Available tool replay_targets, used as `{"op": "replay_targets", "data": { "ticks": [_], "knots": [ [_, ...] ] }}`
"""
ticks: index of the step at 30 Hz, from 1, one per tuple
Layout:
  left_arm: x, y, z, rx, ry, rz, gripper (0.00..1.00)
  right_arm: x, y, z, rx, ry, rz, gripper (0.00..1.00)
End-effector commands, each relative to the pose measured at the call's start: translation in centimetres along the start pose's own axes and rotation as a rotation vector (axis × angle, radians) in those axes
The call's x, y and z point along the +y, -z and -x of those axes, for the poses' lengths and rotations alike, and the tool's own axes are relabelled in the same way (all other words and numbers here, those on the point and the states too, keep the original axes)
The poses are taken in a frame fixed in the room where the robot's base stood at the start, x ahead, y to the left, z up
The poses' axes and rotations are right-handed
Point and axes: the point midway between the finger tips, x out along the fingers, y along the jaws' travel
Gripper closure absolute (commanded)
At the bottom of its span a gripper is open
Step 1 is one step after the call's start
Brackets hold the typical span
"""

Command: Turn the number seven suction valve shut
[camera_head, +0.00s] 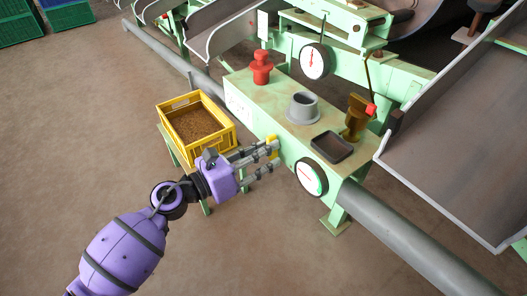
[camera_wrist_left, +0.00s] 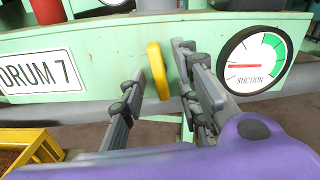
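The yellow valve handle (camera_head: 272,146) sticks out from the front of the pale green bench (camera_head: 290,150). In the left wrist view the handle (camera_wrist_left: 157,70) stands nearly upright, left of the white SUCTION dial (camera_wrist_left: 251,62), whose red needle points left. A DRUM 7 plate (camera_wrist_left: 40,75) is on the same panel. My left gripper (camera_head: 273,157) is open at the handle. In the left wrist view its fingers (camera_wrist_left: 160,72) stand either side of the handle, with a visible gap on the left; contact on the right is unclear. My right gripper is not in view.
A yellow crate (camera_head: 222,146) of brown grain stands left of my left gripper. On the bench are a red knob (camera_head: 262,67), a grey collar (camera_head: 303,108), a dark tray (camera_head: 331,146) and a brass fitting (camera_head: 356,118). A grey pipe (camera_head: 400,235) runs right.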

Motion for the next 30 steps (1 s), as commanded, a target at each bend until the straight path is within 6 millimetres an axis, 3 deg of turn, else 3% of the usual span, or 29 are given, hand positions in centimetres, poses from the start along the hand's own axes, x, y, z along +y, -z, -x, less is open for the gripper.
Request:
{"op": "replay_targets", "data": {
  "ticks": [8,15,30],
  "knots": [
    [0.02,0.0,-0.28,0.0,-0.001,0.0,0.7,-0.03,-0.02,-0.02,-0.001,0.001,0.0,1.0],
    [0.02,-0.01,-0.26,0.0,-0.001,0.001,0.99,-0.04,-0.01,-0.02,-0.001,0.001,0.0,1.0],
    [0.03,-0.13,-0.23,0.0,-0.002,0.07,1.0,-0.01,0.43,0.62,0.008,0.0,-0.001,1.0]
  ]
}}
